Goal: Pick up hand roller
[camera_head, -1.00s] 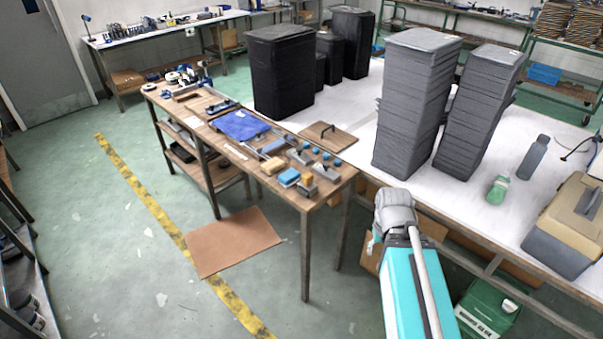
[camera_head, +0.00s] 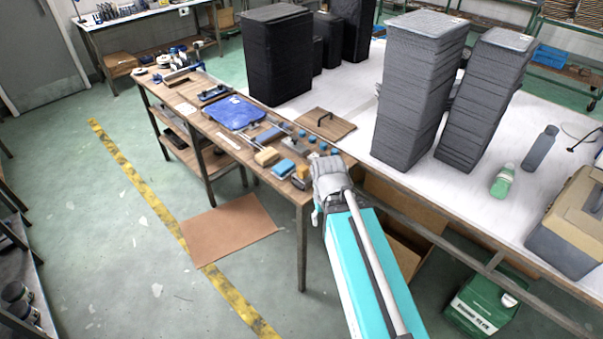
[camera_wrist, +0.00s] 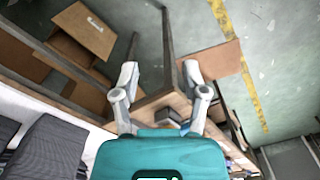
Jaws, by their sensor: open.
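I cannot pick out the hand roller for certain among the small tools on the narrow wooden bench (camera_head: 222,146). In the head view my arm reaches the near right corner of this bench, and its grey joint hides part of the corner. In the wrist view my gripper (camera_wrist: 160,76) is open and empty, its two fingers spread on either side of the bench corner (camera_wrist: 160,103). A small blue-grey item shows low between the fingers, partly hidden by the gripper body.
The bench holds a blue cloth (camera_head: 235,112), a yellow block (camera_head: 266,156), a blue block (camera_head: 284,168) and blue-knobbed tools. A white table (camera_head: 355,115) behind carries tall grey stacks (camera_head: 418,92), a green bottle (camera_head: 502,182) and a toolbox (camera_head: 570,225). A brown mat (camera_head: 228,230) lies on the floor.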

